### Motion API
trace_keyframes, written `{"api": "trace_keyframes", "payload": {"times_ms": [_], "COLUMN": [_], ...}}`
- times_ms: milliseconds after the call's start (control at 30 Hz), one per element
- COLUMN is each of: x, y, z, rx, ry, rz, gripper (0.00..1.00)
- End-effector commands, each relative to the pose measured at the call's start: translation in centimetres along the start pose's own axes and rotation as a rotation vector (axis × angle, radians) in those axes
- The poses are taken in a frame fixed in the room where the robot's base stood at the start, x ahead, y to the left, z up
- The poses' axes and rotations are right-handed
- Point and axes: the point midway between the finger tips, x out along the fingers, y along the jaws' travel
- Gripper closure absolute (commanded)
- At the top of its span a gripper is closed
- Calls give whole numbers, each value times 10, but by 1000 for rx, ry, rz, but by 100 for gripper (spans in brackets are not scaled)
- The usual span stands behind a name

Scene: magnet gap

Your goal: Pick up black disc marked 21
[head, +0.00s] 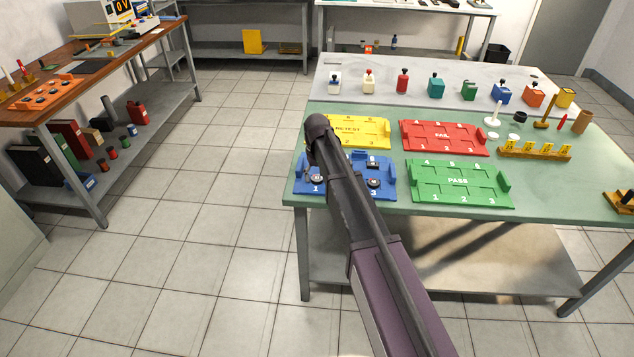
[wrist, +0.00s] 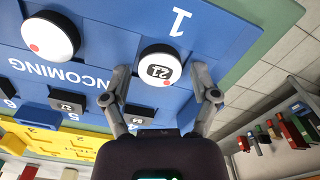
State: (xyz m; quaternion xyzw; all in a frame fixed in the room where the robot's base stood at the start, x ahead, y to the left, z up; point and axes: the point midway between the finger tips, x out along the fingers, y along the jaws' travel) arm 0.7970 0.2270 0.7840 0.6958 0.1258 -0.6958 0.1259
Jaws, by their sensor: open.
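In the wrist view, the disc marked 21 (wrist: 161,69) lies on the blue INCOMING tray (wrist: 110,45) by the slot numbered 1. Its top face is white with a black label reading 21 and a small red dot, and its side is dark. My gripper (wrist: 160,80) is open and empty, with one finger on each side of the disc's near part. I cannot tell whether the fingers touch it. In the head view, the blue tray (head: 343,188) is partly hidden by my arm, and my fingers cannot be made out.
Another white-topped disc with a red dot (wrist: 50,38) sits left on the tray. A dark labelled piece (wrist: 67,102) lies lower. Yellow (head: 375,130), red FAIL (head: 445,137) and green PASS (head: 460,183) trays are close by on the bench.

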Motion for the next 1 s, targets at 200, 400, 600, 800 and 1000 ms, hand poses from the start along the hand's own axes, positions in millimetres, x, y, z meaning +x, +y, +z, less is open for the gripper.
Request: {"api": "trace_keyframes", "payload": {"times_ms": [200,400,600,800,1000], "x": [0,0,-1,-9,-21], "y": [0,0,0,0,0], "z": [0,0,0,0,0], "rx": [0,0,1,1,1], "ry": [0,0,0,0,0], "rz": [0,0,0,0,0], "gripper": [23,82,88,88,88]}}
